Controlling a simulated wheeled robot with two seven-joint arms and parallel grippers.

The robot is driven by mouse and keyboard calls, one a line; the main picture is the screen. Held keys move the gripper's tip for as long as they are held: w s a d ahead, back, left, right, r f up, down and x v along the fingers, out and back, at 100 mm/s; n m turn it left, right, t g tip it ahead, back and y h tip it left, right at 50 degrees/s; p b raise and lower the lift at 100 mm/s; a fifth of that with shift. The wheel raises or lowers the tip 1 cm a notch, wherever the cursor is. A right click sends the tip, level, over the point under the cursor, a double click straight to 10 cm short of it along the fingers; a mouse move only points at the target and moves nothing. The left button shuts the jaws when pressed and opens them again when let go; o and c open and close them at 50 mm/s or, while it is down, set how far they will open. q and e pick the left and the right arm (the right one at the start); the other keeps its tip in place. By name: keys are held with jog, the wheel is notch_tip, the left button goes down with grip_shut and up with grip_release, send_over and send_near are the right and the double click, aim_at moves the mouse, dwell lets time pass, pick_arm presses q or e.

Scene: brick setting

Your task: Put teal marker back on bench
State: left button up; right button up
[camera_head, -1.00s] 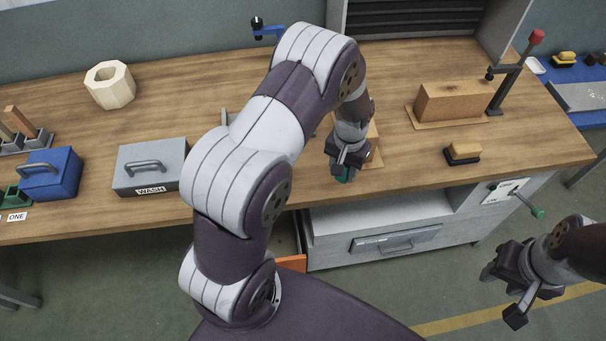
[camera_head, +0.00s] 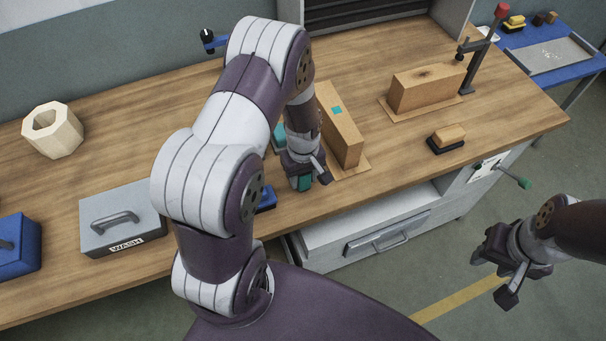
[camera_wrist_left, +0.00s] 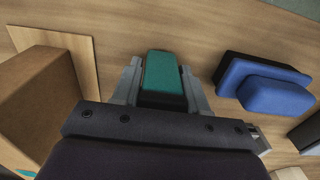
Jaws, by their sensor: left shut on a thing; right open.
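The teal marker (camera_head: 304,183), a small block with a teal top and dark lower part, is between the fingers of my left gripper (camera_head: 305,176). In the left wrist view the marker (camera_wrist_left: 164,76) sits between the two fingers of my left gripper (camera_wrist_left: 164,88), with wood bench top around it. I cannot tell whether it touches the bench (camera_head: 400,160). A tan brick (camera_head: 342,130) with a teal square on top stands on a thin board just right of the gripper. My right gripper (camera_head: 507,275) is open and empty, off the bench's front at the right.
A blue block (camera_wrist_left: 264,85) lies right of the marker in the wrist view. A teal thing (camera_head: 279,137) is partly hidden behind my arm. A grey WASH box (camera_head: 120,222), a second brick (camera_head: 425,87), a brush-like block (camera_head: 448,138) and a clamp (camera_head: 483,50) stand on the bench.

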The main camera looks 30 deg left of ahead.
pick_arm(q)
jog(key=shift+w+f, duration=0.1)
jog(key=shift+w, duration=0.05)
jog(key=shift+f, duration=0.15)
jog(key=o, duration=0.7)
jog(key=shift+o, duration=0.7)
jog(key=shift+r, duration=0.25)
notch_tip(320, 180, up, 12)
jog(key=shift+d+f+b, duration=0.15)
jog(key=shift+f+b, duration=0.05)
jog(key=shift+b, duration=0.55)
jog(key=s+d+r+m+t, duration=0.1)
jog(key=s+d+r+m, duration=0.2)
jog(key=s+m, duration=0.6)
jog(key=shift+d+r+m, duration=0.35)
jog(key=shift+d+m, duration=0.25)
jog(key=shift+d, duration=0.45)
